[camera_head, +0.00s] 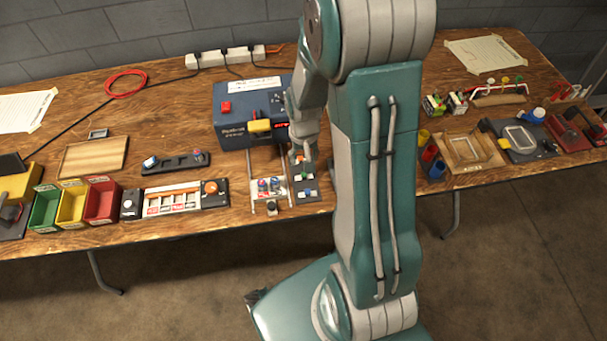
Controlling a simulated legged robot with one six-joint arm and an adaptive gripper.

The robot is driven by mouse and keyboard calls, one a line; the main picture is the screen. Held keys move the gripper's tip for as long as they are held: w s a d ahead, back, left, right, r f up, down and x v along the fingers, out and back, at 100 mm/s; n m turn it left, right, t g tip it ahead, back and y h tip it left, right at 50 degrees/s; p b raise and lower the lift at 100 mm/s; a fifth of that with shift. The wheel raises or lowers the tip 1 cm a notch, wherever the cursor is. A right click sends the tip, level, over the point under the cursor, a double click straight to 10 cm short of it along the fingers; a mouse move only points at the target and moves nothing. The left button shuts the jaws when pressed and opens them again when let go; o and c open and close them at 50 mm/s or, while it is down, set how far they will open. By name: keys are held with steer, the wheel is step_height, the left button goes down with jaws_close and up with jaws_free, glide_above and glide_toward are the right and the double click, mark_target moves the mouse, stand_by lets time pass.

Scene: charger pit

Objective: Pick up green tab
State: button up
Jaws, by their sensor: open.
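A narrow dark strip (314,186) lies near the table's front edge with small coloured pieces along it. A small green piece (306,176), which looks like the green tab, sits near its middle. A blue piece (308,193) is at its near end and an orange one (299,159) at its far end. My gripper (297,154) is open, pointing down over the far end of the strip, just behind the green piece. The fingertips are small here, and I cannot tell their exact height. Nothing shows held in them.
A dark blue box (232,127) with a yellow block stands behind my gripper. A slide fixture (267,188) with rails lies just left of the strip. Green, yellow and red bins (104,202) stand farther left. My arm hides the table to the right.

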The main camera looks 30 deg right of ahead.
mark_target(304, 174)
step_height(304, 174, down, 7)
steer(key=shift+s+a+f, duration=0.1)
steer(key=shift+f, duration=0.1)
steer(key=c, duration=0.8)
